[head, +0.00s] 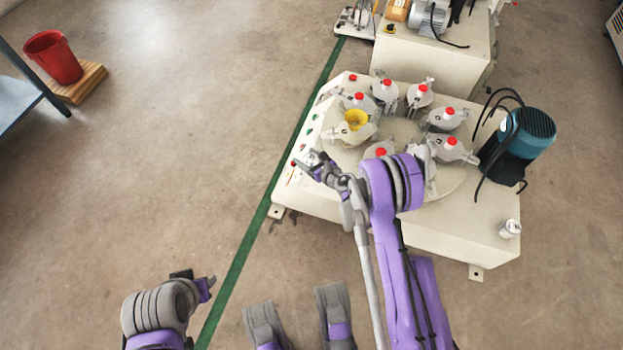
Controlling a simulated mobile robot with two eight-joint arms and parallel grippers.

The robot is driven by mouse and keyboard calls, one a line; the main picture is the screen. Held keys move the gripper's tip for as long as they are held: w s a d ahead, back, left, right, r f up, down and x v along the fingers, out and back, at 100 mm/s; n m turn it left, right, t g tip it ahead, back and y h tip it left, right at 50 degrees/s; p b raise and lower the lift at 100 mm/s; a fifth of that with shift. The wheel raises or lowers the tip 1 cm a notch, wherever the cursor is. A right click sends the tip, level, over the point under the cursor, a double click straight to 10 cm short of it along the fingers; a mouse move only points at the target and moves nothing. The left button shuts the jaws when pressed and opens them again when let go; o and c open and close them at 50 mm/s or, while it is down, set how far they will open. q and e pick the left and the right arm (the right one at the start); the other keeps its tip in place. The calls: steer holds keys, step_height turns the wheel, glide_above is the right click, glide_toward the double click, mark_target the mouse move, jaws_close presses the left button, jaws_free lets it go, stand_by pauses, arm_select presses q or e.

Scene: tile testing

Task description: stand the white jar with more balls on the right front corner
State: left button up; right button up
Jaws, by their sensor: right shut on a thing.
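A small white jar (510,228) stands upright on the right front corner of the cream machine top (455,225). My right gripper (309,163) is at the machine's left front edge, far from that jar. It is shut on a small whitish thing that looks like another white jar, mostly hidden by the fingers. The balls inside the jars are too small to make out. My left gripper (200,284) is low at the left, over the floor and away from the machine; its opening is unclear.
Several grey jar clamps with red knobs ring the machine's round plate, one with a yellow funnel (356,119). A teal motor (530,132) with black cables stands at the right. A red bucket (53,57) is at far left. The machine's front strip looks mostly clear.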

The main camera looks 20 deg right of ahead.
step_height(320, 180, down, 9)
steer(key=shift+f+b, duration=0.2)
steer(key=shift+b, duration=1)
steer(key=o, duration=1.5)
steer(key=shift+f, duration=0.15)
steer(key=shift+c, duration=0.2)
steer(key=shift+r, duration=0.2)
